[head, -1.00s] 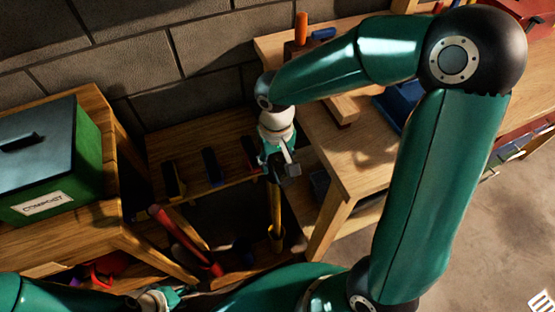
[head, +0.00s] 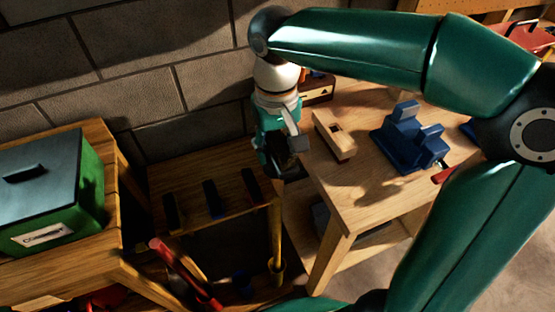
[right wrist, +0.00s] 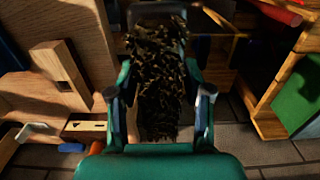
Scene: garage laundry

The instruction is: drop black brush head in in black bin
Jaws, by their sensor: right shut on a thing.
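My right gripper (head: 290,145) points down beside the left edge of the workbench, near the wall. In the right wrist view, my right gripper (right wrist: 160,95) is shut on the black brush head (right wrist: 158,75), a dark bristly block between its fingers. In the head view the brush head is hard to make out below the fingers. A dark box (head: 321,213) on the shelf under the workbench may be the black bin; I cannot tell for sure. My left gripper is not in view.
The workbench (head: 375,195) carries a wooden block (head: 334,137) and a blue vise-like thing (head: 405,145). A wooden rack with dark upright pieces (head: 211,198) stands left of it. A green compost box (head: 75,215) sits on a wooden stand at the left.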

